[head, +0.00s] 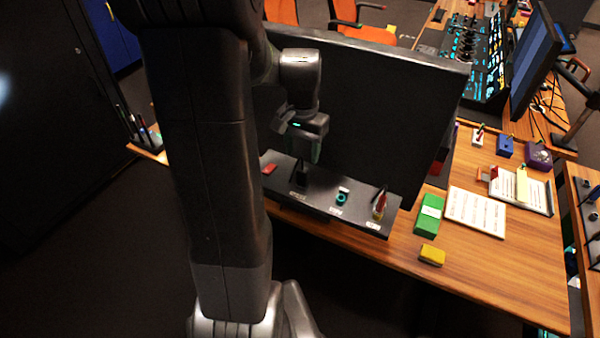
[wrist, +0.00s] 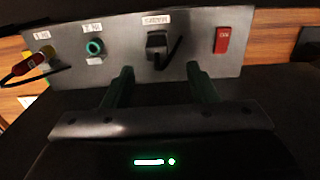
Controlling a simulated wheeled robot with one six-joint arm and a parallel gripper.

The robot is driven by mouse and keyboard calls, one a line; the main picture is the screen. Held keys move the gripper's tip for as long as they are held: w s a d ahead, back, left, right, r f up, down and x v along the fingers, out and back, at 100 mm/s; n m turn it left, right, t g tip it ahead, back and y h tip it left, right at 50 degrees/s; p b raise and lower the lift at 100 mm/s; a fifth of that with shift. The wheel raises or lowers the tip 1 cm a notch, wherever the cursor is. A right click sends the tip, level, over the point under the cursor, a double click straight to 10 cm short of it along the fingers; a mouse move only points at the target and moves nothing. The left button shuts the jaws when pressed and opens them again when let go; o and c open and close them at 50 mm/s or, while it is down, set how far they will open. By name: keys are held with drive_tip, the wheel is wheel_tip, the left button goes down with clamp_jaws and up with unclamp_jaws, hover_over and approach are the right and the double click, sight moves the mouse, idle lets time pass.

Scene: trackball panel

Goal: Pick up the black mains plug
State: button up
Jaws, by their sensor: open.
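The black mains plug (wrist: 157,43) sits in the grey panel under a white label in the wrist view. A dark cord or shadow runs down to its right. In the head view the plug (head: 301,172) stands on the dark panel (head: 330,203) on the desk, below my gripper (head: 303,150). My gripper (wrist: 160,84) is open and empty in the wrist view. Its two green fingers are spread left and right of the plug's line and point toward the panel. The fingers appear short of the plug.
On the panel are a red switch (wrist: 222,40), a teal ring (wrist: 94,47) and a red connector (wrist: 30,65). A large dark screen (head: 390,110) stands behind the panel. A green box (head: 429,215) and a yellow block (head: 432,255) lie to the right.

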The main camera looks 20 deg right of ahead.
sight(303, 168)
wheel_tip(303, 168, down, 3)
drive_tip(key=shift+w+r, duration=0.1)
drive_tip(key=shift+r, duration=0.1)
drive_tip(key=shift+s+f+p, duration=0.2)
drive_tip(key=shift+f+p, duration=0.1)
drive_tip(key=shift+f, duration=0.55)
drive_tip(key=shift+s+f+p, duration=0.1)
drive_tip(key=shift+f+p, duration=0.25)
drive_tip(key=shift+f, duration=1.7)
drive_tip(key=c, duration=1)
